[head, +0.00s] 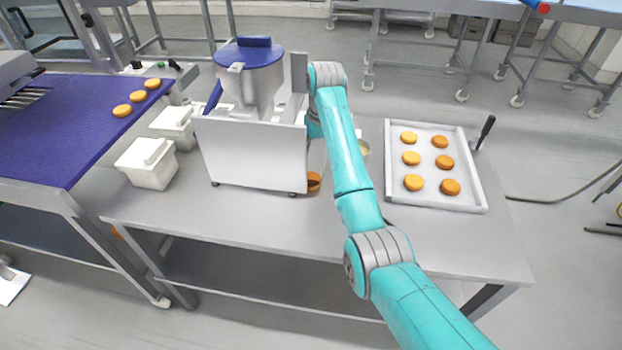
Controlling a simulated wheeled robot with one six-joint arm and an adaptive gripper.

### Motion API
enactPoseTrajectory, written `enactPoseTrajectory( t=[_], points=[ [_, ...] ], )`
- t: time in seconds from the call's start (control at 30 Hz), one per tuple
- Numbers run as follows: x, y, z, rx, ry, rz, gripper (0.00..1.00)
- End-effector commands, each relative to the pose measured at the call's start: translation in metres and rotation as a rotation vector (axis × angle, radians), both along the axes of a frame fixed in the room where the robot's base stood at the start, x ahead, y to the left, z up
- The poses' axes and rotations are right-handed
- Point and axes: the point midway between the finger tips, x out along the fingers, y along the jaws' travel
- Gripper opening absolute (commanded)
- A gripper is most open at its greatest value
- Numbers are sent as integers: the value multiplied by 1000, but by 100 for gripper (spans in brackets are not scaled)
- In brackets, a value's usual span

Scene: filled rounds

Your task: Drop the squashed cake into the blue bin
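My arm reaches over the steel table, and its wrist end is beside the white filling machine (252,155). My gripper is hidden behind the arm and the machine, so its fingers do not show. An orange-brown round cake (314,182) lies on the table by the machine's right foot, partly covered; I cannot tell whether it is squashed. Several round cakes sit in two columns on the tray (466,197) at the right, and none there looks clearly squashed. I see no blue bin in this view.
A blue conveyor (60,135) at the left carries three cakes (137,97). Two white lidded tubs (147,164) stand between it and the machine. A dark-handled tool (486,130) lies by the tray. The front of the steel table (250,222) is clear.

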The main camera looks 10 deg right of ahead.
Motion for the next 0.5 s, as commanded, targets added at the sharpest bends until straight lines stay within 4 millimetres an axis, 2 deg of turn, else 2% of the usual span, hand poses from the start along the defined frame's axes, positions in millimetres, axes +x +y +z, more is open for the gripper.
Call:
enactPoseTrajectory(
  t=[0.5],
  points=[
    [-8,-9,-10,190,37,-1057,93]
  ],
)
